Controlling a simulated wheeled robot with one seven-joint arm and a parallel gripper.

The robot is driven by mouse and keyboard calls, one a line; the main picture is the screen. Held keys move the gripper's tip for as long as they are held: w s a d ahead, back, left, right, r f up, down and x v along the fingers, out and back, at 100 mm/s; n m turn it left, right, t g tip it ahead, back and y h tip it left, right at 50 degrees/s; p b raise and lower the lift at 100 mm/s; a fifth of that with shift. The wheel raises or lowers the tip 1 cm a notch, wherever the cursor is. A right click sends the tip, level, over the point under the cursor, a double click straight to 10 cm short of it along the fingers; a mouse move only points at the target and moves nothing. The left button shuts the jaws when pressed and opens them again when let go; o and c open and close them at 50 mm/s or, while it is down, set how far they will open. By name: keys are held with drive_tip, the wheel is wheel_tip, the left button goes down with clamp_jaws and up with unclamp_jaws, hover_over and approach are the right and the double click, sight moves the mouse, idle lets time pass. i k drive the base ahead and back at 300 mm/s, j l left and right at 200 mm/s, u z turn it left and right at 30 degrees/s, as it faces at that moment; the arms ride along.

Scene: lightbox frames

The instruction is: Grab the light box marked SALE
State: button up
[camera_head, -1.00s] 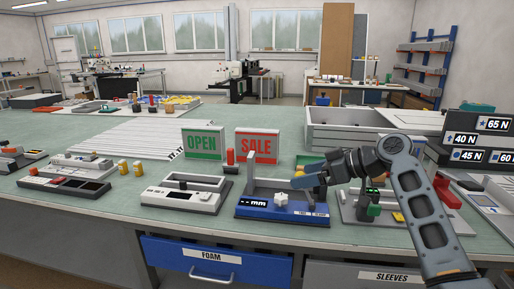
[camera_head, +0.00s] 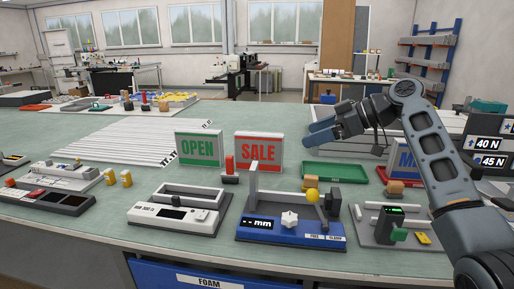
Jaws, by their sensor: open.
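The SALE light box (camera_head: 258,150) is an upright white-framed panel with red letters on a pale face and a red strip below. It stands on the green bench behind the blue gauge device. The OPEN light box (camera_head: 199,149), green with a white frame, stands just left of it. My gripper (camera_head: 309,134) is open and empty, raised to the right of the SALE box, with its fingers pointing left toward it. It is apart from the box in the picture; the exact depth gap is hard to tell.
A blue gauge device (camera_head: 290,227) with a tall white post stands in front of the SALE box, and the post overlaps its lower edge. A red-topped part (camera_head: 230,166) stands between the two signs. A green tray (camera_head: 333,172) lies to the right. White strips (camera_head: 135,143) lie at left.

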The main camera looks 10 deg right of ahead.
sight(267, 149)
drive_tip(key=i, duration=1.1)
